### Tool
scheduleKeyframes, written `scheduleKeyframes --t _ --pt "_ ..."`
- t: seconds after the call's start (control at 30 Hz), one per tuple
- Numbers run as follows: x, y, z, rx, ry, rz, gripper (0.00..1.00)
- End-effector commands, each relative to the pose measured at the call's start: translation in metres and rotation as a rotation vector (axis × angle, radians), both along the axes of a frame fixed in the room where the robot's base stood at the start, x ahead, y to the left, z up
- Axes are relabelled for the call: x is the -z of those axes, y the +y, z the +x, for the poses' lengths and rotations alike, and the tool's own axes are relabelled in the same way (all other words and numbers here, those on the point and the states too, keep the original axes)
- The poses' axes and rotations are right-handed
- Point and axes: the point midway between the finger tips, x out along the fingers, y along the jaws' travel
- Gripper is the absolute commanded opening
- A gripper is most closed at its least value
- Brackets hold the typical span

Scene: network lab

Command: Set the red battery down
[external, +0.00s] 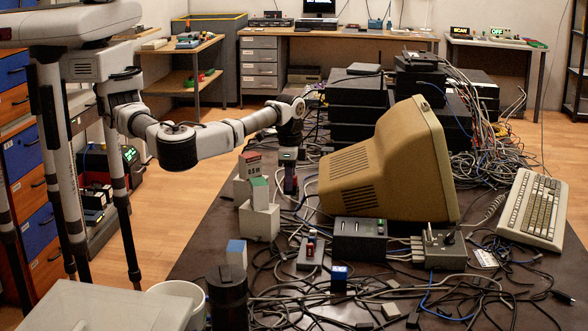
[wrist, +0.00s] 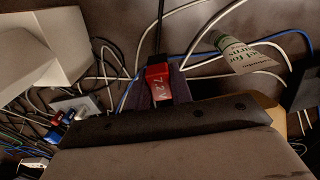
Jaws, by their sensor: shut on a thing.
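The red battery (wrist: 158,80), marked 7.2V, shows at the front edge of my gripper (wrist: 165,98) in the wrist view. My gripper is shut on it, though its fingers are mostly hidden by the dark gripper body. In the external view my gripper (external: 289,160) points down over the dark table (external: 215,240), left of the beige monitor. A dark, partly reddish shape (external: 290,181) under it appears to be the battery. I cannot tell whether the battery touches the table or cables.
The beige monitor (external: 390,165) stands close on the right. Pale boxes (external: 260,221) stand close on the left. A dark charger-like box (external: 359,238) stands in front. Loose cables cover much of the table. A paper label (wrist: 238,57) lies near the battery.

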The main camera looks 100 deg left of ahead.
Motion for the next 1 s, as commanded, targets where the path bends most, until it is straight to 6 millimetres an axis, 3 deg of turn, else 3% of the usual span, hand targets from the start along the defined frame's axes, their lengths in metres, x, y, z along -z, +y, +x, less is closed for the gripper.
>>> scheduleKeyframes --t 0.47,0.9,0.93,1.0 --pt "0.054 0.0 0.0 0.0 0.001 0.001 0.0" --pt "0.061 0.0 0.0 0.0 -0.001 -0.001 0.0" --pt "0.06 0.0 0.0 0.0 -0.001 -0.001 0.23" --pt "0.059 0.0 0.0 0.0 0.0 -0.001 0.32"
